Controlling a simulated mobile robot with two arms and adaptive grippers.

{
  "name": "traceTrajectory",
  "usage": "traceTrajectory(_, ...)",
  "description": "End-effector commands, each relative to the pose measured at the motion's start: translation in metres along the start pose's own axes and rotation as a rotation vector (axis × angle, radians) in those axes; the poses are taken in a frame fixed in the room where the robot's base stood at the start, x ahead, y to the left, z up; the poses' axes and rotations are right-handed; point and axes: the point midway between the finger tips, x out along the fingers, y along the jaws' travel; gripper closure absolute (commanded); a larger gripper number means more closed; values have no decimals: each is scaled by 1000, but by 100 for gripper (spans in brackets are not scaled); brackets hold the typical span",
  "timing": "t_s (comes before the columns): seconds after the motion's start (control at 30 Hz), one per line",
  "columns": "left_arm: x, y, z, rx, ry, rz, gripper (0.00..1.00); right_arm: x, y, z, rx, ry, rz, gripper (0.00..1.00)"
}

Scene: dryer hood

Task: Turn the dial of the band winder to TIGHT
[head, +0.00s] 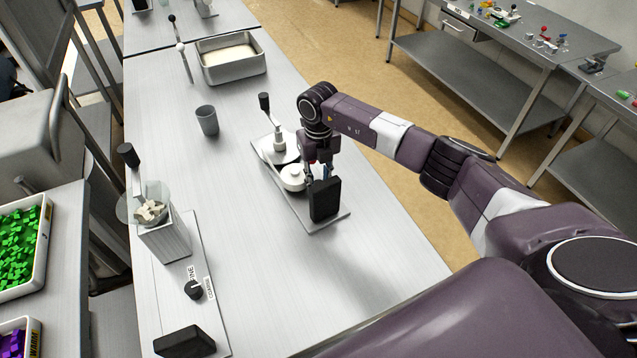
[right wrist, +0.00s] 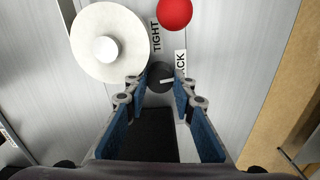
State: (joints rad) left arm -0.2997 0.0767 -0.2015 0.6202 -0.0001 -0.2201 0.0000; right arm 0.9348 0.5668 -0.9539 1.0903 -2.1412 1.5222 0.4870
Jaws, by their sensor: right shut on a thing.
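The band winder stands on a grey baseplate (head: 335,216) in the middle of the bench, with white spools (head: 292,177) and a black-handled crank (head: 264,103). In the right wrist view its dial (right wrist: 160,74) is a small dark knob with a white pointer mark, beside the labels TIGHT (right wrist: 156,36) and one ending in "CK" (right wrist: 180,65), partly hidden. The mark lies toward the "CK" label side. My right gripper (right wrist: 160,84) is shut on the dial, its fingertips on either side. In the head view my right gripper (head: 318,178) hides the dial. My left gripper is out of view.
A black block (head: 325,200) stands at the winder's near end, close to my gripper. A red ball (right wrist: 174,13) is beyond the dial. A grinder (head: 160,235) with its own dial (head: 194,290) stands left; a grey cup (head: 207,121) and metal tray (head: 231,60) are behind.

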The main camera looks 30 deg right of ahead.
Motion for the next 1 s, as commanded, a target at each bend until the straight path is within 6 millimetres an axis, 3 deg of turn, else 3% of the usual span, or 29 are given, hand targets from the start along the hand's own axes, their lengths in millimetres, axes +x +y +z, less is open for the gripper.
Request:
traceTrajectory(0.4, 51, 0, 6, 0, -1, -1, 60, 4, 0, 2, -361, -5, 0, 100)
traceTrajectory(1.0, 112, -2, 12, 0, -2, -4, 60, 3, 0, 2, -931, -6, -1, 100)
